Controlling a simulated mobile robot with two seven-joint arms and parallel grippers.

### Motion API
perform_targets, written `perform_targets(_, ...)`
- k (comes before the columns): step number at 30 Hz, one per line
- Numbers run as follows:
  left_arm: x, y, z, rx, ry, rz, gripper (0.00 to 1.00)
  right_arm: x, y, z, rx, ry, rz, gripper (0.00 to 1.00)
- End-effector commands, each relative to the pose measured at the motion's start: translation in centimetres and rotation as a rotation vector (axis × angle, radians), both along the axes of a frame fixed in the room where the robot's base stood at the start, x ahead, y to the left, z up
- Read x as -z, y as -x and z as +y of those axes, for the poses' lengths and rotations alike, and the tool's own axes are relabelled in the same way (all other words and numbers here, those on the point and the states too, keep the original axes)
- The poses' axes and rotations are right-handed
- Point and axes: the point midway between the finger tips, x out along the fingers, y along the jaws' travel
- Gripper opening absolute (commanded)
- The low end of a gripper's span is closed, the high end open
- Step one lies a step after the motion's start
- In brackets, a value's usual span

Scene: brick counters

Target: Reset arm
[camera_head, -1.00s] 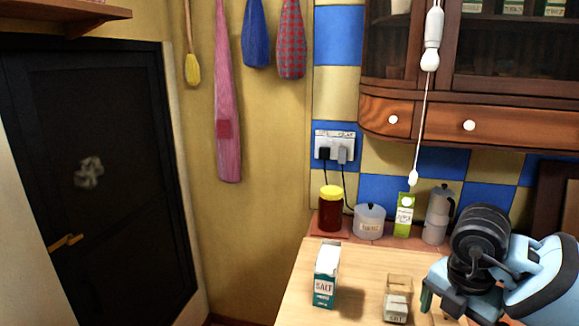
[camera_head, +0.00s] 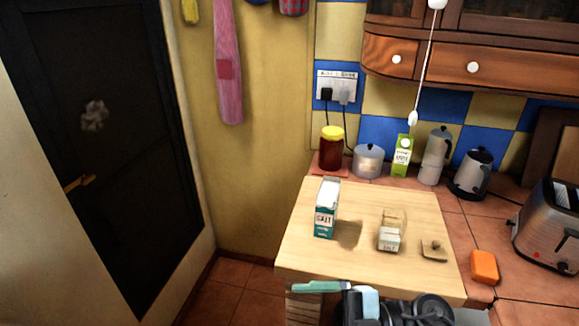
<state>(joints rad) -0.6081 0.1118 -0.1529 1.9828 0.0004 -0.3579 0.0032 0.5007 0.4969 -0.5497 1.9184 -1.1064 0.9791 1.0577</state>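My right gripper (camera_head: 318,287) is at the bottom of the head view, in front of the near edge of the wooden board (camera_head: 300,250), with its fingers pointing left. One light teal finger shows clearly, and I see nothing held. I cannot tell whether the fingers are apart. The rest of the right arm is cut off by the bottom edge. My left gripper is not in view. A teal and white salt box (camera_head: 325,215) stands on the board. A small glass salt jar (camera_head: 390,235) stands to its right, and a small square lid (camera_head: 433,250) lies beside the jar.
A red jar with a yellow lid (camera_head: 331,153), a grey pot (camera_head: 368,161), a green carton (camera_head: 402,156), a moka pot (camera_head: 435,157) and a kettle (camera_head: 470,175) line the back. A toaster (camera_head: 548,225) and orange block (camera_head: 484,266) are at right. A pull cord hangs above.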

Motion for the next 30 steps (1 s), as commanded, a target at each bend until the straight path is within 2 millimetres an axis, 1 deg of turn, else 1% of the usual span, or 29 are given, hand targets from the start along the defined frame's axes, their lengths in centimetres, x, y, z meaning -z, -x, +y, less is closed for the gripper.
perform_targets(1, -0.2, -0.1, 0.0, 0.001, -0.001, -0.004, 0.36, -0.2, 0.0, 0.0, 0.077, -0.092, 0.042, 0.97)
perform_targets(3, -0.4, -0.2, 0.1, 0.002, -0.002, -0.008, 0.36, -0.3, -0.7, -0.5, 0.202, -0.202, 0.096, 0.97)
perform_targets(5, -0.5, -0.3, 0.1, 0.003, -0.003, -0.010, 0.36, 0.1, -1.3, -1.3, 0.322, -0.278, 0.149, 0.97)
perform_targets(7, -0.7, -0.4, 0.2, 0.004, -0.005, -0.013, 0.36, 1.2, -2.0, -2.6, 0.471, -0.342, 0.221, 0.97)
perform_targets(8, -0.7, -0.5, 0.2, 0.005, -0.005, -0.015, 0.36, 1.9, -2.3, -3.3, 0.537, -0.362, 0.255, 0.97)
perform_targets(11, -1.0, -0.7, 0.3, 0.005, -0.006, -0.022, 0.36, 5.2, -2.6, -5.9, 0.762, -0.389, 0.379, 0.97)
perform_targets(14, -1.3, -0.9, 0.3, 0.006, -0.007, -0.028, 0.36, 9.6, -1.8, -8.7, 0.980, -0.364, 0.522, 0.97)
perform_targets(15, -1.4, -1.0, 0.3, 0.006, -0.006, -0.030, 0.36, 11.6, -1.0, -9.9, 1.064, -0.337, 0.583, 0.97)
perform_targets(17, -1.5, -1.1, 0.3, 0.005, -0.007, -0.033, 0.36, 14.8, 0.6, -11.5, 1.180, -0.285, 0.680, 0.97)
perform_targets(18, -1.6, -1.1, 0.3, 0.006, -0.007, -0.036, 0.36, 16.9, 1.9, -12.4, 1.247, -0.243, 0.744, 0.97)
perform_targets(20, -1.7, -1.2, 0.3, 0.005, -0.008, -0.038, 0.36, 19.8, 4.2, -13.7, 1.335, -0.171, 0.839, 0.97)
perform_targets(21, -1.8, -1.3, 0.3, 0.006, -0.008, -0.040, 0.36, 21.5, 5.9, -14.4, 1.383, -0.124, 0.900, 0.97)
perform_targets(22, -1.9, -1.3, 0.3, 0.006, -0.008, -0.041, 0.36, 22.7, 7.1, -14.9, 1.414, -0.087, 0.943, 0.97)
perform_targets(24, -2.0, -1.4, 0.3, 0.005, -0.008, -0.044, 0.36, 25.1, 10.1, -15.7, 1.469, -0.006, 1.035, 0.97)
perform_targets(27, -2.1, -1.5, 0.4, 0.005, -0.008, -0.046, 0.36, 27.4, 13.7, -16.4, 1.515, 0.091, 1.141, 0.97)
perform_targets(30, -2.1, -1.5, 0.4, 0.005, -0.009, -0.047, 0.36, 28.8, 16.1, -16.8, 1.536, 0.155, 1.208, 0.97)
